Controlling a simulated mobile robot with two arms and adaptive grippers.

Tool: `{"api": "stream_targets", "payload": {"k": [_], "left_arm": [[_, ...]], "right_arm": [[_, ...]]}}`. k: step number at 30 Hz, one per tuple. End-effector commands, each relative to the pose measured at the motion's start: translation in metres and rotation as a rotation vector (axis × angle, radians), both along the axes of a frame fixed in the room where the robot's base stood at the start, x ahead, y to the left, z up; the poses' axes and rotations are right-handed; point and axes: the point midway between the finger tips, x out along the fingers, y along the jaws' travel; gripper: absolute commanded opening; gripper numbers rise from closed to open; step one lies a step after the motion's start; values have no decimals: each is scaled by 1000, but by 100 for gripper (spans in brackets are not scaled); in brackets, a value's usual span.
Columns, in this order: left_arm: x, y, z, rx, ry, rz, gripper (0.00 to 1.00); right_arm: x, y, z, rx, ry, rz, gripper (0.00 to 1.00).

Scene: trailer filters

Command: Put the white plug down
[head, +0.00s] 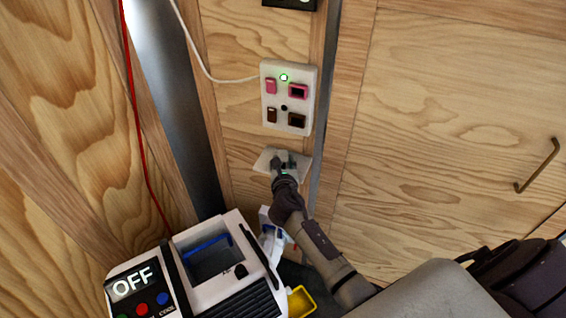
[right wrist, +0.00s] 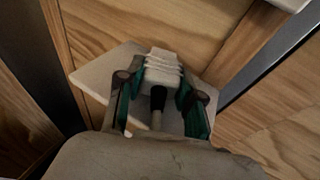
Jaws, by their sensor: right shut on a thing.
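The white plug (right wrist: 161,72) is ribbed, with a dark collar and a pale cable end toward my wrist. My right gripper (right wrist: 158,97) is shut on it, one green-padded finger on each side. The plug is over a small white shelf (right wrist: 98,80) on the wooden wall; I cannot tell whether it touches the shelf. In the head view, my right gripper (head: 284,163) is at this shelf (head: 262,161), below the socket panel, and mostly hides the plug. My left gripper is not in view.
A white socket panel (head: 290,125) with a lit green light is above the shelf. A white cable (head: 215,78) runs to its upper left. A white machine (head: 185,275) reading OFF stands lower left, beside a yellow container (head: 301,302). A red cable (head: 137,110) hangs at left.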

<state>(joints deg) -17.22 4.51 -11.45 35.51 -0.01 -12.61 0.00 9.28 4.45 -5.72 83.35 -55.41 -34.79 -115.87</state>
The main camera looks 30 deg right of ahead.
Motion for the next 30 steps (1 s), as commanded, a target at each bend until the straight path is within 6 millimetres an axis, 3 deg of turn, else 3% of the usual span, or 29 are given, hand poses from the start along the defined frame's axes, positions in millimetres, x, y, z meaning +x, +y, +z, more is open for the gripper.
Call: {"api": "stream_targets", "payload": {"k": [14, 15, 18, 30], "left_arm": [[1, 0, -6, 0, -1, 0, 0], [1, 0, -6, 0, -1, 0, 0], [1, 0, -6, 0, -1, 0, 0], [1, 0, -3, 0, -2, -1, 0]], "right_arm": [[-1, 0, -13, 0, 3, 0, 0], [-1, 0, -14, 1, 5, 0, 43], [-1, 0, -15, 2, 7, -1, 60], [-3, 1, -14, 3, 13, -1, 62]]}}
